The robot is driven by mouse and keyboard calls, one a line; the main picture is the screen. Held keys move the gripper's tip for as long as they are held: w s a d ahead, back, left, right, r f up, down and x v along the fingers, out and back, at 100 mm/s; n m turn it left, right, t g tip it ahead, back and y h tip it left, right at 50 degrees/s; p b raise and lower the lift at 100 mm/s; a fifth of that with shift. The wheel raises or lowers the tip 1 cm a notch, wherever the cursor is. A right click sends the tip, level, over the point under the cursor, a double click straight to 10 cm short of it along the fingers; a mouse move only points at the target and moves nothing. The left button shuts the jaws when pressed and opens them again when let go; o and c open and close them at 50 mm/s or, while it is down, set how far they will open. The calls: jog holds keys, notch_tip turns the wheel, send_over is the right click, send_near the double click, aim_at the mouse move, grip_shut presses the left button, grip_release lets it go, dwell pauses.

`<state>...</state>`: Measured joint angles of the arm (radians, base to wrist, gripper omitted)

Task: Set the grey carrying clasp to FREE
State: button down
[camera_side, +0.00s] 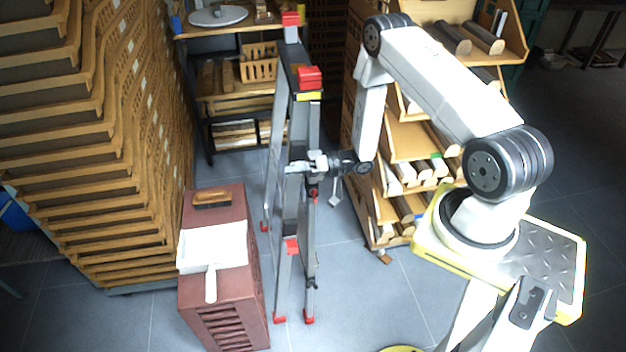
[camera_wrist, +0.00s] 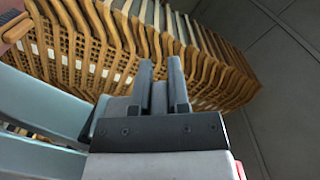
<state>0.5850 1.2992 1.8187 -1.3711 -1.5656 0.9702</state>
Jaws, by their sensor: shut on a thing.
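A grey folding frame (camera_side: 313,130), upright with red caps and feet, stands mid-floor in the side view. My gripper (camera_side: 310,163) is level with the frame's middle, reaching it from the right. In the wrist view my gripper (camera_wrist: 160,75) has its two dark fingers close together, shut on a small grey piece (camera_wrist: 158,98) between them. This looks like the grey clasp, but the fingers hide most of it. No FREE mark or clasp setting is readable. Pale bars of the frame (camera_wrist: 40,105) show at the left in the wrist view.
A reddish-brown box (camera_side: 225,295) with a white dustpan (camera_side: 212,248) and a brush (camera_side: 212,200) stands left of the frame. Stacked wooden crates (camera_side: 100,150) fill the left. A wooden shelf rack (camera_side: 410,140) stands behind my arm. Floor in front of the frame is clear.

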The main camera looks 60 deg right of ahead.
jog(key=shift+s+a+f+n, duration=0.1)
jog(key=shift+f+n, duration=0.3)
jog(key=shift+n, duration=0.55)
jog(key=shift+s+a+f+n, duration=0.1)
jog(key=shift+f+n, duration=0.25)
jog(key=shift+n, duration=0.55)
jog(key=shift+s+a+f+n, duration=0.1)
jog(key=shift+f+n, duration=0.3)
jog(key=shift+n, duration=0.55)
jog(key=c, duration=0.6)
grip_release()
jog(key=shift+s+d, duration=0.1)
jog(key=v, duration=0.7)
jog(key=shift+s+d, duration=0.25)
